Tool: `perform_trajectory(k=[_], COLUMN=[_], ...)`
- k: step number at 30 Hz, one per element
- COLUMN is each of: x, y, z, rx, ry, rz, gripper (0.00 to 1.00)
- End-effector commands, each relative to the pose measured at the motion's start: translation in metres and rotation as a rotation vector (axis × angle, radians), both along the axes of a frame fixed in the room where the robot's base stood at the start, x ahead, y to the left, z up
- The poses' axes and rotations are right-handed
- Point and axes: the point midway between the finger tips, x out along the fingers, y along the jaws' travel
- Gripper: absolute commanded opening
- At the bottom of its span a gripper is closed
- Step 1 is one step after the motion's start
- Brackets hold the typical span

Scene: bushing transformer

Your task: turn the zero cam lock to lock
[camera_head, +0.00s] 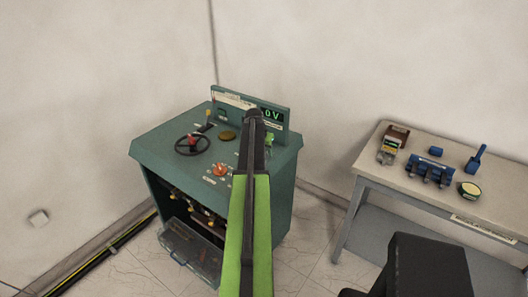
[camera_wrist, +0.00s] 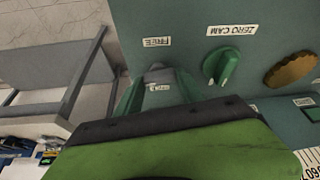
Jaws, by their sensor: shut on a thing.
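In the wrist view, a green zero cam knob (camera_wrist: 222,66) sits on the teal panel beside its ZERO CAM label (camera_wrist: 232,29). A FREE label (camera_wrist: 158,41) and a second, partly covered label (camera_wrist: 158,88) are to its left. A small grey piece, the zero cam lock (camera_wrist: 158,74), lies between these labels. My gripper (camera_wrist: 160,82) is around it, with a green finger on either side, shut on it. My wrist hides the lower part of the fingers. In the head view, my arm covers the lock on the teal cabinet (camera_head: 165,145).
The cabinet top also holds a black handwheel (camera_head: 192,144), an orange-red knob (camera_head: 220,170) and a brass cap (camera_head: 228,135). A display (camera_head: 272,115) reads 0V.

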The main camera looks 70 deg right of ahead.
Motion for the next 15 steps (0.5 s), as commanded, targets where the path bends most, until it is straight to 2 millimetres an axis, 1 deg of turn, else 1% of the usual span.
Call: perform_trajectory(k=[15], x=[-0.0045], y=[-0.0009], z=[0.0], rx=[0.0], ry=[0.0], rz=[0.478], gripper=[0.05])
